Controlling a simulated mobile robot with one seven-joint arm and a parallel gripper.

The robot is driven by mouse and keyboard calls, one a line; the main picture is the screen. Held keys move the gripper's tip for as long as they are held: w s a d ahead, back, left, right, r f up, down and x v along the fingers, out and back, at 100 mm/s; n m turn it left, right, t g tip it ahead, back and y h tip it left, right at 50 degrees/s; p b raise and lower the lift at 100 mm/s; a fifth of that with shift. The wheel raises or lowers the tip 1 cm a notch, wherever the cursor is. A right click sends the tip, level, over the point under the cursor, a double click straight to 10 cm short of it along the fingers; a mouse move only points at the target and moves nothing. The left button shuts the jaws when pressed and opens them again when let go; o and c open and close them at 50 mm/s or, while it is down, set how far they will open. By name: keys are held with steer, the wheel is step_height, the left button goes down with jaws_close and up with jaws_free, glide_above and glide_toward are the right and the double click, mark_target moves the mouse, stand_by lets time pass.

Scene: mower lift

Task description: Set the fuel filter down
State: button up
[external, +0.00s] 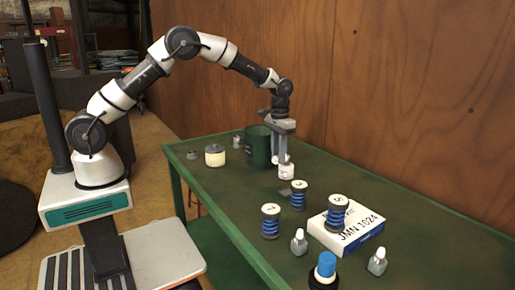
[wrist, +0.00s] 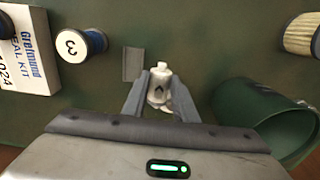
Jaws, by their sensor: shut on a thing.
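My gripper (external: 284,158) is shut on the fuel filter (external: 287,171), a small white body with a dark mark.
A green canister (external: 257,146) stands close beside my gripper; it also shows in the wrist view (wrist: 246,112). A grey plate (wrist: 133,64) lies near the filter. Numbered spools (external: 270,222), a white box (external: 346,229) and bottles (external: 299,243) stand toward the front.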

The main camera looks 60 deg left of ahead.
mark_target(278, 186)
step_height(278, 186, down, 10)
steer(key=shift+w+d+r, duration=0.1)
steer(key=shift+d, duration=0.05)
stand_by(0.3)
steer(key=shift+b, duration=0.3)
steer(key=shift+f, duration=0.25)
steer(key=o, duration=0.8)
steer(key=shift+r, duration=0.1)
